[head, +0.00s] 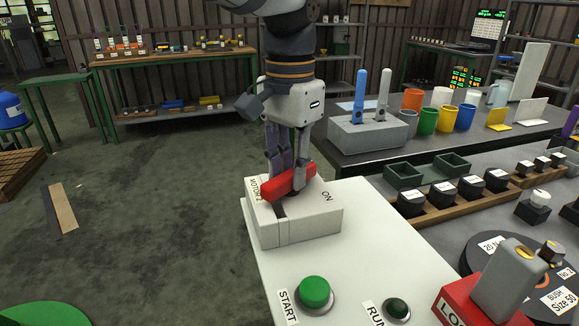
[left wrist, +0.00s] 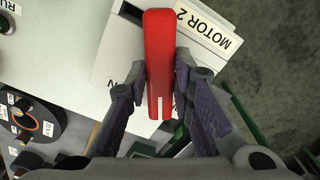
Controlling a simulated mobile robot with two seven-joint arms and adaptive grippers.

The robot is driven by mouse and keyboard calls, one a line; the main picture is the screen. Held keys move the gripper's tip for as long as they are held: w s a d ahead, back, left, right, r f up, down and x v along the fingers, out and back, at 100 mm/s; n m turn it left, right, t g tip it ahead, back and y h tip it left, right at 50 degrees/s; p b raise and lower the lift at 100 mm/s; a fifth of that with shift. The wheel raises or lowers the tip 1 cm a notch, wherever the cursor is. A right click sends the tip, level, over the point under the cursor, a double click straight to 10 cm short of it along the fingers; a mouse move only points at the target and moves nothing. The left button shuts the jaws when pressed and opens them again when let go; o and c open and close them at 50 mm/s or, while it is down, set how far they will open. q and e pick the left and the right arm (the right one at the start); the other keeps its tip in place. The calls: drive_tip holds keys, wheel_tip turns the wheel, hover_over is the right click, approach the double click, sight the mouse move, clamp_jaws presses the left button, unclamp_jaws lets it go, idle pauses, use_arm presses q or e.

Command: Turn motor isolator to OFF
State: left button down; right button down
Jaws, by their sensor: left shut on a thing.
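The motor isolator (head: 292,226) is a light grey box labelled MOTOR 2 and ON, on the corner of a white panel. Its red handle (head: 289,183) lies across the top, slanting in the head view. In the left wrist view the red handle (left wrist: 159,60) runs upright in the picture, with a white mark at its lower end. My left gripper (head: 290,180) points down from above, with its fingers on either side of the handle, shut on it. The OFF marking is not visible. My right gripper is not in view.
The white panel (head: 360,235) also carries a green START button (head: 314,292), a small dark green RUN lamp (head: 397,308) and a red block (head: 470,302) at right. A bench with cups and a grey tool block (head: 371,130) stands behind. Open floor lies left.

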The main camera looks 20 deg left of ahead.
sight(290, 172)
use_arm(q)
drive_tip(key=n, duration=0.6)
drive_tip(key=shift+n, duration=0.3)
drive_tip(key=n, duration=0.5)
drive_tip(key=shift+n, duration=0.4)
drive_tip(key=c, duration=1.4)
unclamp_jaws()
wheel_tip(290, 172, up, 12)
